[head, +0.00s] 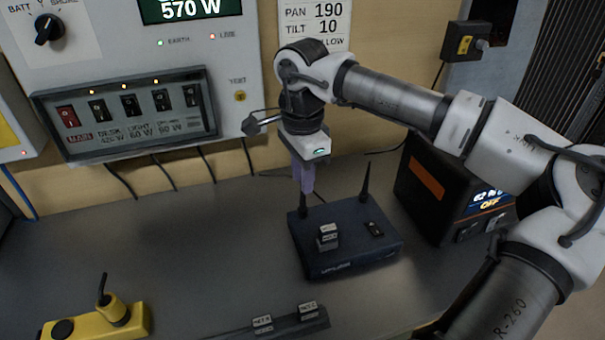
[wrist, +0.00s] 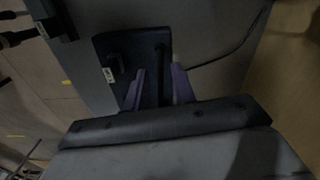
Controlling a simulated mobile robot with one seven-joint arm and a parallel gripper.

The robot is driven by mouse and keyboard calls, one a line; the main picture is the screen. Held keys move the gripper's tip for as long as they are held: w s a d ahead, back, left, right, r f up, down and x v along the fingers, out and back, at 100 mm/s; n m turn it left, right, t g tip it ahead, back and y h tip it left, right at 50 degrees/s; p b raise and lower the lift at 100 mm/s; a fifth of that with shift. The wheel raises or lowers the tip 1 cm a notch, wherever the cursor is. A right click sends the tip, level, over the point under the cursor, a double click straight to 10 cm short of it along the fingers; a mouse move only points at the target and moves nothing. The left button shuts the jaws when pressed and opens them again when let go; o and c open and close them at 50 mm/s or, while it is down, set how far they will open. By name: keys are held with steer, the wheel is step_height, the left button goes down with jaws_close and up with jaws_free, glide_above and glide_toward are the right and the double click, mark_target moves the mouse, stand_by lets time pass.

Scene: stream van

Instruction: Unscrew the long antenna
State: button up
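A dark blue box (head: 345,245) with printed lettering on its front stands on the desk, with thin black antennas at its back. The right antenna (head: 365,182) stands upright and clear. The left antenna (head: 304,207) shows only as a dark stub below my gripper (head: 307,190); its upper part is hidden by the purple fingers. My gripper points down over the box's back left corner. In the wrist view, the fingers (wrist: 159,72) are apart, with the box (wrist: 108,48) beyond them. A dark upright strip shows between them; whether the fingers touch it I cannot tell.
A black unit with a lit display (head: 425,190) stands right of the box. A yellow block with a plug (head: 120,318) sits front left, and a dark strip with labelled pieces (head: 285,322) lies in front. A switch panel (head: 130,105) is on the wall.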

steer(key=shift+m+b, duration=0.7)
steer(key=shift+m, duration=1.3)
jaws_close()
steer(key=n+p, duration=0.1)
steer(key=n, duration=0.1)
steer(key=shift+r+n, duration=0.1)
steer(key=shift+n, duration=0.9)
